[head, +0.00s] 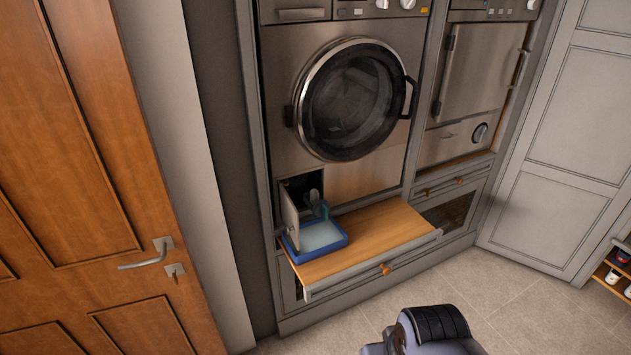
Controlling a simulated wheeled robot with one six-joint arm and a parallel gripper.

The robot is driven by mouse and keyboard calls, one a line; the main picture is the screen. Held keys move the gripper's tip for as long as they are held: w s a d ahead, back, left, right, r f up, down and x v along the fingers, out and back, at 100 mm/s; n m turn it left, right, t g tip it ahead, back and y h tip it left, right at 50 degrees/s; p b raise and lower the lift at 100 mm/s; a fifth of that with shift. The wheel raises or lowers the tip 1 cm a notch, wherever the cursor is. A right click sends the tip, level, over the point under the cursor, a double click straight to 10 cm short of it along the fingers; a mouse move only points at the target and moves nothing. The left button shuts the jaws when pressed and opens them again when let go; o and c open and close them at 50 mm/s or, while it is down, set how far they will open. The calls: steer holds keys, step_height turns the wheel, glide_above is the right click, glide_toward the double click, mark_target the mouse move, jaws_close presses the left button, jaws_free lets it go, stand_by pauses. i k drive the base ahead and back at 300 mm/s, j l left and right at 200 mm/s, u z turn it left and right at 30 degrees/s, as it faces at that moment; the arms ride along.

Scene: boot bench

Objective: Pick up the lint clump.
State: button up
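I cannot make out a lint clump in the head view. A small access hatch (290,212) stands open at the lower left of the front-loading washing machine (370,182). A dark greyish-green object (318,203) is in front of the opening, above a blue tray; it is too small to tell what it is. The blue tray (340,243), with a pale inside, sits on a pulled-out wooden shelf (385,232). The inside of the hatch is dark and partly hidden by the door. My gripper's fingers do not show; only a part of my arm shows at the bottom.
The shelf's right part is bare. A second steel appliance (480,70) stands to the right. A wooden door (75,130) with a metal handle is at the left. A low rack (612,272) with shoes is at the right edge. The tiled floor in front is clear.

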mark_target(314, 193)
steer(key=i+u, duration=0.3)
steer(key=i, duration=0.3)
steer(key=i+l+u, duration=0.35)
steer(key=i, duration=0.25)
steer(key=i+j, duration=0.05)
steer(key=j, duration=0.05)
